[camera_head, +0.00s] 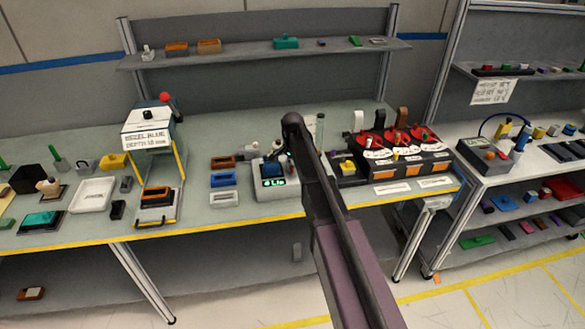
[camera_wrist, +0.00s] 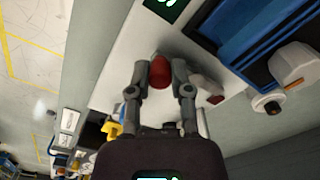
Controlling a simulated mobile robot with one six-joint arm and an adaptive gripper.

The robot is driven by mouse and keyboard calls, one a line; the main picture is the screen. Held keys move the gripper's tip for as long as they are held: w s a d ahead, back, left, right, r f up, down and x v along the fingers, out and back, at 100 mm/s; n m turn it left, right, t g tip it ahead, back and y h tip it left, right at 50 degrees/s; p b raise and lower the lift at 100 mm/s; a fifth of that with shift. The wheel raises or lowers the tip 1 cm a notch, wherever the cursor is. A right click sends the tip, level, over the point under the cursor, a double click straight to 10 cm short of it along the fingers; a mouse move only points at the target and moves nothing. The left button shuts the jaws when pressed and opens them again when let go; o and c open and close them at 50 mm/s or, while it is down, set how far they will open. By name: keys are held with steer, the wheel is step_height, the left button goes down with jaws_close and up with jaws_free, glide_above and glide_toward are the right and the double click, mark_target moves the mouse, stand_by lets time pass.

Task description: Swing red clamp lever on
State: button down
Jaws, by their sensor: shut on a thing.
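The red clamp lever (camera_wrist: 160,70) shows in the wrist view as a short red cylinder beside the white fixture body (camera_wrist: 115,75). My gripper (camera_wrist: 160,76) has one fingertip on each side of it and is shut on it. A second small dark red piece (camera_wrist: 215,98) lies just right of the fingers, at the end of a pale part. The white fixture with a green lit display (camera_head: 273,183) stands on the bench in the head view, with a blue part on top. My arm hides much of the fixture's right side there, and the red lever cannot be made out.
In the wrist view a blue part (camera_wrist: 245,25) and a pale knob (camera_wrist: 293,65) are close by on the right. Blue, white and brown trays (camera_head: 222,180) stand left of the fixture. A dark unit with red discs (camera_head: 397,137) stands to the right.

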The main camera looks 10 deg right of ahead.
steer(key=shift+d, duration=0.1)
steer(key=n, duration=0.1)
steer(key=d+n, duration=0.1)
steer(key=n, duration=0.2)
steer(key=shift+w+d+n, duration=0.2)
steer(key=shift+d+n, duration=0.1)
steer(key=n, duration=0.1)
steer(key=d+n, duration=0.1)
steer(key=n, duration=0.1)
steer(key=w+n, duration=0.1)
steer(key=shift+d, duration=0.25)
steer(key=n, duration=0.1)
steer(key=w+n, duration=0.1)
steer(key=n, duration=0.1)
steer(key=d+n, duration=0.1)
steer(key=n, duration=0.1)
steer(key=shift+w, duration=0.35)
steer(key=shift+w+d+n, duration=0.1)
steer(key=shift+w+n, duration=0.3)
steer(key=shift+n, duration=0.65)
steer(key=shift+w+n, duration=0.35)
steer(key=shift+n, duration=0.7)
steer(key=c, duration=0.5)
jaws_free()
steer(key=shift+c, duration=0.2)
steer(key=shift+s+m, duration=0.15)
steer(key=shift+m, duration=0.15)
